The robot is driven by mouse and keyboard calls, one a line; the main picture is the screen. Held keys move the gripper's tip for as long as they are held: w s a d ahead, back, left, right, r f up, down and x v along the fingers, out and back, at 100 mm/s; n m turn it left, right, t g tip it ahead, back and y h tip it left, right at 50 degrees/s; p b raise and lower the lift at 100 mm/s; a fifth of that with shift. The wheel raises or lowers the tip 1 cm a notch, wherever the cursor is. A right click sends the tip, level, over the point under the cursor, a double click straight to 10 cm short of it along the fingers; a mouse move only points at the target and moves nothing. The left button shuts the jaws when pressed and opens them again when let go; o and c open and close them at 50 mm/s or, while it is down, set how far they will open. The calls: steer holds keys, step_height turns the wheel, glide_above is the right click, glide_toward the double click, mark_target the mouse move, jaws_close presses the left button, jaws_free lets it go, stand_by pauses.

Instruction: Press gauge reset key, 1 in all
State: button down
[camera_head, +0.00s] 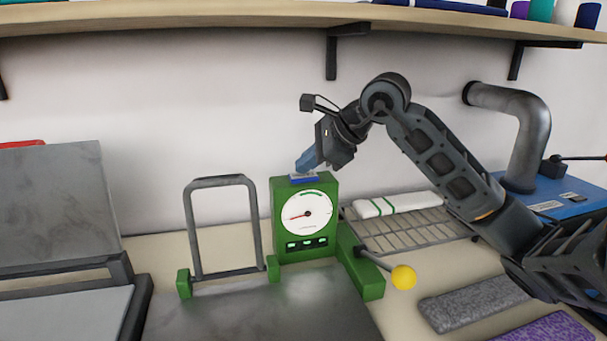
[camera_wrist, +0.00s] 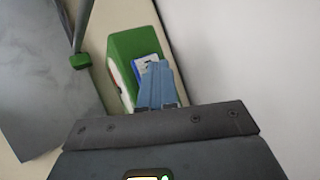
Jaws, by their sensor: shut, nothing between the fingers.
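A green gauge box (camera_head: 327,188) with a round white dial (camera_head: 307,212) stands at the back of the bench. The red needle points to the lower left. A blue key (camera_head: 304,180) with a white marking lies on its top.
A grey metal frame (camera_head: 190,228) rises left of the gauge. A lever with a yellow ball (camera_head: 403,277) sticks out at its right. Behind is a wire rack (camera_head: 410,230) with a white roll (camera_head: 398,204). A wooden shelf (camera_head: 240,18) hangs above.

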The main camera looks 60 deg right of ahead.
mark_target(308, 177)
steer(key=shift+r, duration=0.8)
steer(key=shift+r+p, duration=0.75)
steer(key=shift+r, duration=1.75)
steer(key=shift+s, duration=0.1)
